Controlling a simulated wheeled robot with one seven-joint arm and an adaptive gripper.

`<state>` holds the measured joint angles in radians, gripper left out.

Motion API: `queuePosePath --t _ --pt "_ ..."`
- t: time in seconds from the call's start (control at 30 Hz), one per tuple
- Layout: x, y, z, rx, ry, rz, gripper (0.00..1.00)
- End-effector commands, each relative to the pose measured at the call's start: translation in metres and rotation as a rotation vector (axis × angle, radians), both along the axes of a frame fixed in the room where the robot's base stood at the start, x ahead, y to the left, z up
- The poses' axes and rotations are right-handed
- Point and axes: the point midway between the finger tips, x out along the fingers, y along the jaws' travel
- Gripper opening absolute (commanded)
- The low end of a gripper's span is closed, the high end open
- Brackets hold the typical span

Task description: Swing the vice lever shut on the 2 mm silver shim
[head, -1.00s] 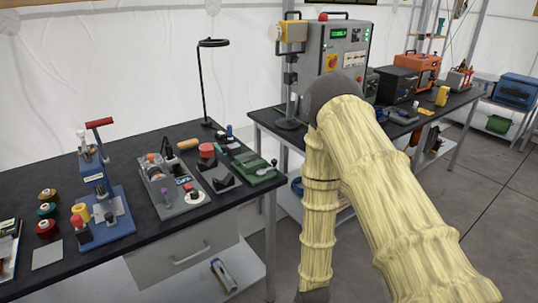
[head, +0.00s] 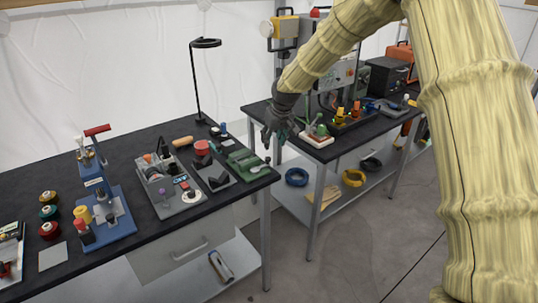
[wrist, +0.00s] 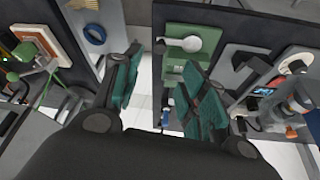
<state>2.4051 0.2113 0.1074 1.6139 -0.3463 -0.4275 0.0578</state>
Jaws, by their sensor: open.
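The green vice (head: 245,161) sits at the right end of the left black bench. A pale, rounded silver piece (head: 259,168) lies on it, and a black knob stands at its right edge. In the wrist view the green vice (wrist: 178,72) shows beyond the fingers, with the pale rounded piece (wrist: 203,41) on top.
A blue press (head: 105,215) with a red handle, a grey fixture tray (head: 170,190) and a black lamp (head: 194,85) stand on the left bench. The right bench holds a white-and-red board (head: 316,140) close to my gripper. A floor gap separates the benches.

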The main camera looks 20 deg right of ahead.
Motion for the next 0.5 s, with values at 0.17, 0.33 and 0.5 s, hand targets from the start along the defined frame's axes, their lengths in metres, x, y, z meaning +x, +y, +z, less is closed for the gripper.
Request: queuePosePath --t 0.17,0.33,0.5 --pt "0.005 0.001 -0.015 0.001 0.004 -0.001 0.42" --pt "0.014 0.002 -0.035 0.001 0.002 -0.001 0.42" --pt "0.022 0.004 -0.055 0.0 0.003 0.001 0.42"
